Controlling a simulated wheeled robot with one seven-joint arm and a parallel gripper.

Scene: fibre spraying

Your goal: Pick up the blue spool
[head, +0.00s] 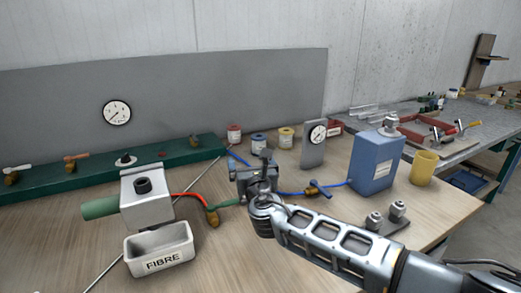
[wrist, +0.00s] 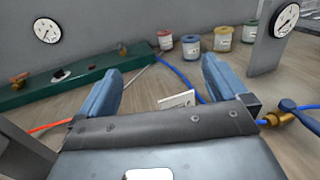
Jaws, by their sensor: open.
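The blue spool (head: 258,141) stands upright on the wooden bench near the grey back panel, between a red spool (head: 233,134) and a yellow spool (head: 285,137). In the wrist view the blue spool (wrist: 190,47) shows beyond the fingers, at upper centre right. My gripper (head: 256,164) is in front of the spools in the head view, apart from them. In the wrist view my gripper (wrist: 158,82) has its two blue fingers spread wide, with no spool between them.
A green rail with valves (head: 110,168) runs along the back panel. A dial gauge on a grey plate (head: 313,150) stands right of the spools. A blue box (head: 375,165) and yellow cup (head: 424,168) stand further right. A blue hose (wrist: 180,76) lies before the spools.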

